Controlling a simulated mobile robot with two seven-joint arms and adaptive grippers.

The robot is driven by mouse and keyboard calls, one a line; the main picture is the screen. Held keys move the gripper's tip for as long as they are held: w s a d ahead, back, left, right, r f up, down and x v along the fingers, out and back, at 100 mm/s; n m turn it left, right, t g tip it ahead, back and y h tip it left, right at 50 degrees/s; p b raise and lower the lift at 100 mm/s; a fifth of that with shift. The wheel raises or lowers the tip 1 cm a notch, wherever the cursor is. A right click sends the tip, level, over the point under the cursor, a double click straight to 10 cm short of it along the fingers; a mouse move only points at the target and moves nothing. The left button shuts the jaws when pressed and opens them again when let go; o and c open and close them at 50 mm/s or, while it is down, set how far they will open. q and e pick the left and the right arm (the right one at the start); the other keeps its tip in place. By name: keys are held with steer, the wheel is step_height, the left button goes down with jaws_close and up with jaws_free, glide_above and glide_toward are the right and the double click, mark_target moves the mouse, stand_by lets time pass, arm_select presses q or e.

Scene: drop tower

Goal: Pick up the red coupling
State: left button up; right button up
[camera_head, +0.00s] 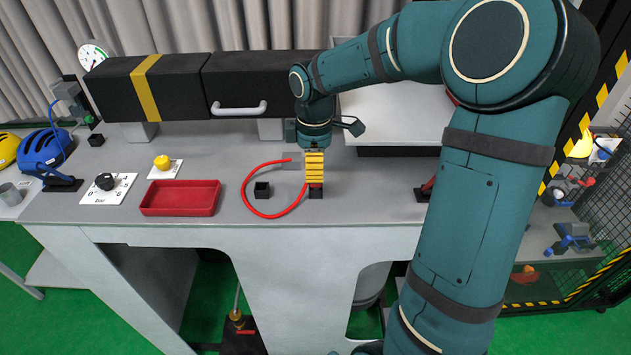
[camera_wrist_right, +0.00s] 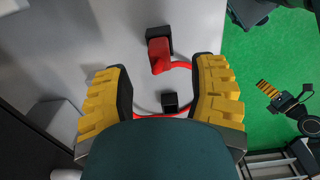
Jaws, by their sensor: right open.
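The red coupling (camera_wrist_right: 158,52) sits at a black holder block, with a red hose running from it. In the head view only a bit of the coupling (camera_head: 315,186) shows below my right gripper (camera_head: 314,178), which hides the rest. My right gripper points down over the bench. In the wrist view its yellow ribbed fingers (camera_wrist_right: 160,80) are wide apart and empty, and the coupling lies in the gap beyond their tips. My left gripper (camera_wrist_right: 272,94) appears small at the right of the wrist view, over the green floor; its jaws are unclear.
A red tray (camera_head: 180,198) and a knob plate (camera_head: 108,189) lie to the left. A long black box with a white handle (camera_head: 238,107) runs along the back. The bench front edge is near.

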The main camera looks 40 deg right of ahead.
mark_target(316, 185)
step_height(316, 185, down, 5)
steer(key=shift+s+d+r, duration=0.1)
steer(key=shift+c, duration=0.4)
steer(key=c, duration=0.9)
